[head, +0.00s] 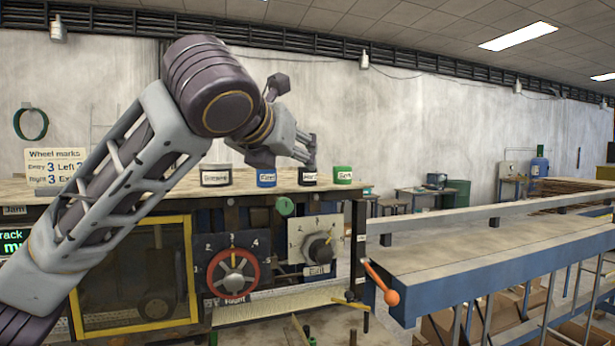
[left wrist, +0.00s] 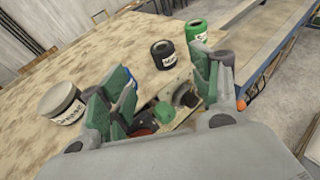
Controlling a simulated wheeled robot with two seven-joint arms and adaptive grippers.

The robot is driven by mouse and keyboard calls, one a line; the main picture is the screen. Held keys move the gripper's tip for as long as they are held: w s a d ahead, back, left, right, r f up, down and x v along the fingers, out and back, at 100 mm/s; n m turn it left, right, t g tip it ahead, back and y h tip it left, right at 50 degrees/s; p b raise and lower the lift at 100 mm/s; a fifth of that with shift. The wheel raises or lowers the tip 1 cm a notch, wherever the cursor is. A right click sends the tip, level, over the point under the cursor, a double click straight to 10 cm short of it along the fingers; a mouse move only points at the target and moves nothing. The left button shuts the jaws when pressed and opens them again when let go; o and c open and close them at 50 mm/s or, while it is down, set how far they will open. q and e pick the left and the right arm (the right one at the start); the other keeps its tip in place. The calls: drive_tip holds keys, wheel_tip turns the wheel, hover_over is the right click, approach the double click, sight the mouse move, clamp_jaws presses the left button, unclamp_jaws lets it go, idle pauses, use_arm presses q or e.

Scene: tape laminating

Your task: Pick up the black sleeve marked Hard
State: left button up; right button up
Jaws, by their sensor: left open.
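The black sleeve with a white label (head: 310,177) stands upright on the worktop, between a blue sleeve (head: 266,178) and a green sleeve (head: 343,176). Its label is too small to read surely. It also shows in the left wrist view (left wrist: 163,56), beyond and between the fingers. My left gripper (head: 297,148) is open and empty, above and apart from the black sleeve in the left wrist view. In that view its green-padded fingers (left wrist: 163,85) partly hide the blue sleeve. My right gripper is not in view.
A grey-and-dark sleeve (head: 215,176) stands left of the blue one on the worktop (head: 110,188). Below are a red handwheel (head: 233,273) and a grey dial (head: 318,247). An orange-knobbed lever (head: 385,285) sticks out by the blue-edged bench (head: 480,255). The worktop behind the sleeves looks clear.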

sight(304, 167)
use_arm(q)
drive_tip(key=x, duration=0.4)
drive_tip(key=shift+w+d+f, duration=0.1)
drive_tip(key=shift+w, duration=0.2)
drive_tip(key=shift+w+d+f, duration=0.15)
drive_tip(key=shift+w, duration=0.3)
drive_tip(key=shift+w+d, duration=0.1)
drive_tip(key=shift+w, duration=0.15)
drive_tip(key=p+x, duration=0.1)
drive_tip(key=x, duration=0.2)
drive_tip(key=shift+w+d, duration=0.25)
drive_tip(key=shift+w+f, duration=0.15)
drive_tip(key=shift+w, duration=0.15)
drive_tip(key=shift+w+d+f, duration=0.1)
drive_tip(key=shift+w, duration=0.15)
drive_tip(key=shift+c, duration=0.3)
drive_tip(key=c, duration=1.1)
drive_tip(key=shift+o, duration=0.2)
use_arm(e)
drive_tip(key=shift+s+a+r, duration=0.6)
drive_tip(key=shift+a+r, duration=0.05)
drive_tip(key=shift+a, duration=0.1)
